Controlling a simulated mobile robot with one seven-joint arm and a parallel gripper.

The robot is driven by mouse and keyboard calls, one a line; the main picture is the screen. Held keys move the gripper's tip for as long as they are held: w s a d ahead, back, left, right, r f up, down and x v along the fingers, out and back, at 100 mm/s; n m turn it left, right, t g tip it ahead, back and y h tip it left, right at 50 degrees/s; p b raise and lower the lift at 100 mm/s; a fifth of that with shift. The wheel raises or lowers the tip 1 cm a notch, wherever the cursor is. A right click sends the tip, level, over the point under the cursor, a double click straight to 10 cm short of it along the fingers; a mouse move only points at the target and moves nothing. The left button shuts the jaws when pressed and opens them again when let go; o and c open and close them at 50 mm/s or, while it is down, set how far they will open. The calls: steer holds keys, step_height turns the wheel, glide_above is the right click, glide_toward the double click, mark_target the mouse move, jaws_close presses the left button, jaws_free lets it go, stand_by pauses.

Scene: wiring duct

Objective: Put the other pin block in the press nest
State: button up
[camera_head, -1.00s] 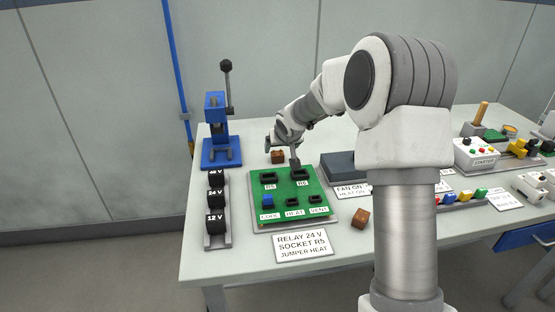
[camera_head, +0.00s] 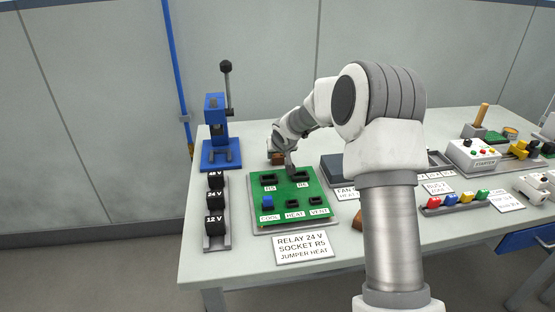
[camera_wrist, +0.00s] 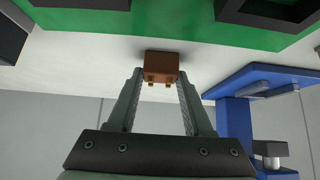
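One brown pin block (camera_head: 276,160) stands on the table behind the green board, partly covered by my gripper in the head view. The wrist view shows this block (camera_wrist: 161,66) with small brass-coloured pins, lying between and just past my fingertips. My gripper (camera_wrist: 160,76) is open, one finger on each side, with a thin gap at each. A second brown block (camera_head: 357,221) lies right of the board, mostly hidden by my arm. The blue press (camera_head: 215,135) with its raised lever stands at the back left; its base (camera_wrist: 262,80) is at the right of the wrist view. I cannot make out its nest clearly.
The green board (camera_head: 312,190) with dark sockets and a blue piece is in front of the block. A rack of black relays (camera_head: 216,205) stands to its left. A dark grey box (camera_head: 332,168) is at the right. Bare table lies between block and press.

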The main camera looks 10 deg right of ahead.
mark_target(281, 157)
jaws_close()
steer(key=shift+r, duration=0.55)
steer(key=r+p, duration=0.1)
steer(key=r, duration=0.2)
steer(key=shift+s+d+r+p, duration=0.1)
steer(key=shift+d+r+p, duration=0.25)
steer(key=shift+d+r, duration=0.05)
steer(key=s+d+r+p, duration=0.3)
steer(key=s+d+r, duration=0.2)
steer(key=d, duration=0.4)
steer(key=shift+d+r, duration=0.3)
steer(key=shift+r, duration=0.2)
